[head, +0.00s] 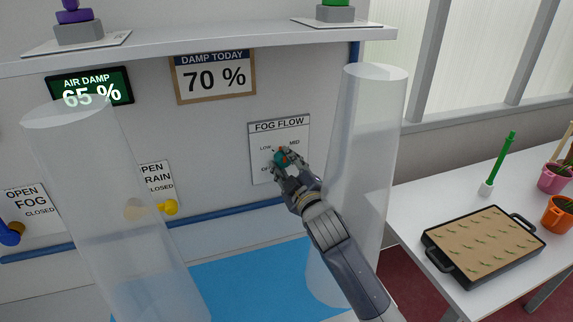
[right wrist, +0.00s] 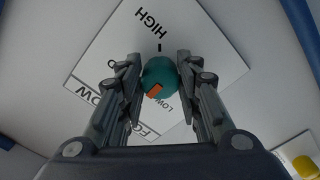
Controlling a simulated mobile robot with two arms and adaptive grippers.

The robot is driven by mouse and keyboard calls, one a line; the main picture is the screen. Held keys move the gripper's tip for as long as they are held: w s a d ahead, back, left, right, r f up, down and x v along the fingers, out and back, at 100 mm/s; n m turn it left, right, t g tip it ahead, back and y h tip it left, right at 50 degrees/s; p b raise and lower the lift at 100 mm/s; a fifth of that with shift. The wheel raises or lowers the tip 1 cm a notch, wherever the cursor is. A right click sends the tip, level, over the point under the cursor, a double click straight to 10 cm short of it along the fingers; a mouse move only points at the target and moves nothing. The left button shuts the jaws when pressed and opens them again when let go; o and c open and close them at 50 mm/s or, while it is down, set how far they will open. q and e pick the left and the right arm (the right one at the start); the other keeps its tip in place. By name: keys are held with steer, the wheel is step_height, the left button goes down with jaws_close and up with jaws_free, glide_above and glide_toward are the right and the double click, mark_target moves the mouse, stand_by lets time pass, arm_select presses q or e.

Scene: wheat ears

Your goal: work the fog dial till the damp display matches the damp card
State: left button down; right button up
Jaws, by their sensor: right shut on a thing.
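The teal fog dial (head: 281,158) sits on the white FOG FLOW panel (head: 298,172) on the back wall. My right gripper (head: 281,160) is shut on the dial, with a finger on each side. In the right wrist view the dial (right wrist: 161,73) shows an orange pointer mark, which lies nearest the LOW label; HIGH is on the opposite side. The damp display (head: 90,87) is lit and reads 65 %. The framed damp card (head: 214,77) reads 70 %. My left gripper is not in view.
Two clear tubes stand at left (head: 110,200) and right (head: 362,170), the right one beside my right arm. Blue (head: 9,236) and yellow (head: 168,207) valve handles sit on the wall at left. A tray of seedlings (head: 440,264) rests on the right table.

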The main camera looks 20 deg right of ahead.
steer(key=o, duration=1)
steer(key=shift+o, duration=0.2)
steer(key=s, duration=1.2)
steer(key=shift+d, duration=0.25)
